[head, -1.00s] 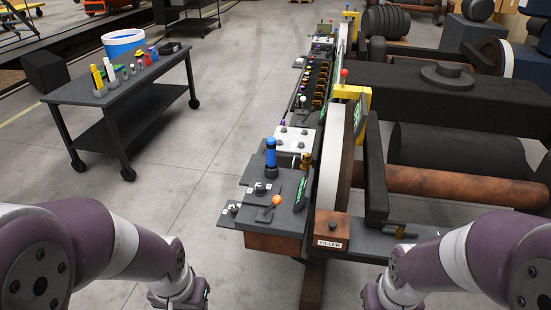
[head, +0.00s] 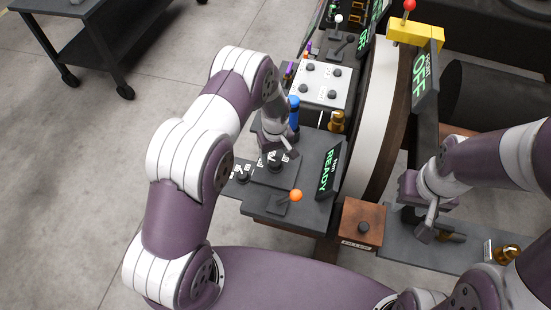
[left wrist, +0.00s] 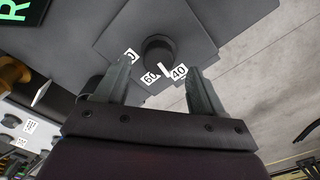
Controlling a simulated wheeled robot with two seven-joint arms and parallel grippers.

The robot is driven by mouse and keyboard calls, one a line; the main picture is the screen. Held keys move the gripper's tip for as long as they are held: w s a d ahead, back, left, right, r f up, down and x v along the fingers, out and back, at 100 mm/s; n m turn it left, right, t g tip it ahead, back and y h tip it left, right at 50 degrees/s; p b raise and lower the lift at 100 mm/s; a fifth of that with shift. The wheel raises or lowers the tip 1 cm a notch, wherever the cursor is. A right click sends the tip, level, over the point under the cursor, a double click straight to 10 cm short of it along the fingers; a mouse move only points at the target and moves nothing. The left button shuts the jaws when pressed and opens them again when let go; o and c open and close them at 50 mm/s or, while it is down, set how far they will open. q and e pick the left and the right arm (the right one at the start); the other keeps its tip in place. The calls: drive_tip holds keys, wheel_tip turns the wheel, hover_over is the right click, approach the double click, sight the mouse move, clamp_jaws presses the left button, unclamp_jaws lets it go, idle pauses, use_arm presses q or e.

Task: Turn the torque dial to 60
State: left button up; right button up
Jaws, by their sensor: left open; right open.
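The torque dial (left wrist: 159,48) is a dark round knob on a grey panel. Labels 60 (left wrist: 149,77) and 40 (left wrist: 179,71) stand beside it, plus a partly hidden third label. Its white pointer lies between 60 and 40, nearer 40. My left gripper (left wrist: 162,64) is open, its fingers spread either side of the dial, apart from it. In the head view the dial (head: 275,166) is just in front of my left gripper (head: 280,148). My right gripper (head: 428,222) is open and empty above the grey shelf at the right.
A blue-handled lever (head: 294,113) stands behind the dial. An orange-knobbed lever (head: 296,196) and a READY display (head: 329,170) are close to its right. A brown filler box (head: 362,222) stands at front right.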

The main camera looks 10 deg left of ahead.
sight(275, 161)
use_arm(q)
drive_tip(key=f, duration=0.4)
drive_tip(key=shift+w+f, duration=0.25)
drive_tip(key=shift+f, duration=0.15)
drive_tip(key=shift+s, duration=0.1)
drive_tip(key=c, duration=1.1)
drive_tip(key=shift+o, duration=0.2)
